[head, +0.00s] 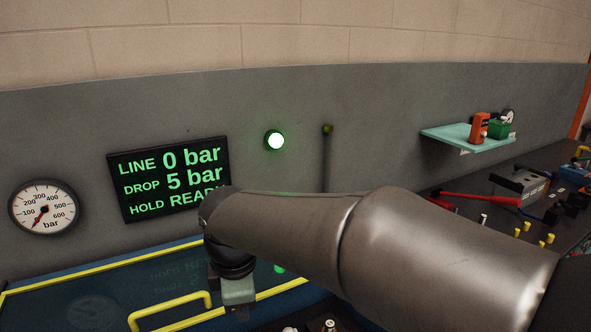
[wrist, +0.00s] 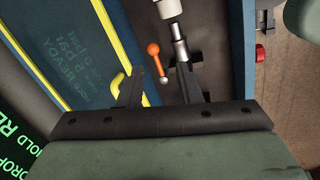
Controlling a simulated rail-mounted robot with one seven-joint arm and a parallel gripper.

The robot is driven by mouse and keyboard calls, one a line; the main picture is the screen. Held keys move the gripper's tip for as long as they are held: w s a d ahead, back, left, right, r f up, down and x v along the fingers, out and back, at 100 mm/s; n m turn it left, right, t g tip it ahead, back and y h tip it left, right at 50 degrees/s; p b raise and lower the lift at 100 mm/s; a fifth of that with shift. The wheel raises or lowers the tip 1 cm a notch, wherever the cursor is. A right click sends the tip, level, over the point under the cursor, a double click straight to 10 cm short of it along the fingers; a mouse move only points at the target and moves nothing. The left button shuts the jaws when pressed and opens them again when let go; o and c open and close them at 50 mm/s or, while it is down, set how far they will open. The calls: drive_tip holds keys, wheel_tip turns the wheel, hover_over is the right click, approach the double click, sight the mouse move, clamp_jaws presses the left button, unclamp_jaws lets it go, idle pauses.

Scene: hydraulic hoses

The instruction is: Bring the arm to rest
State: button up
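My arm reaches across the head view from the lower right, over the front of the bench. Its wrist bends down near the yellow-edged panel. My gripper (wrist: 162,78) shows in the wrist view with its two dark fingers apart and nothing held between them. Beyond the fingers in the wrist view are an orange-knobbed lever (wrist: 155,58) and a metal rod with a white end (wrist: 171,8). I cannot tell how far they are from the fingertips.
A blue panel with yellow edging and a yellow handle (head: 170,309) lies under my wrist. A display (head: 171,180) reads line 0 bar, drop 5 bar. A gauge (head: 43,208) and a lit green lamp (head: 274,140) are on the wall. A teal shelf (head: 455,138) and red-handled tool (head: 480,198) are at right.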

drive_tip(key=s+d+f+m+h, duration=0.1)
drive_tip(key=s+d+f+m, duration=0.1)
drive_tip(key=d+m, duration=0.55)
drive_tip(key=s+d+f+m, duration=0.2)
drive_tip(key=d+m, duration=0.2)
drive_tip(key=d, duration=0.7)
drive_tip(key=s+d+f+m+g, duration=0.1)
drive_tip(key=s+d+f+m, duration=0.3)
drive_tip(key=s+d+m, duration=0.3)
drive_tip(key=d+m, duration=0.2)
drive_tip(key=m, duration=0.1)
drive_tip(key=shift+s+f, duration=0.15)
drive_tip(key=shift+s, duration=0.15)
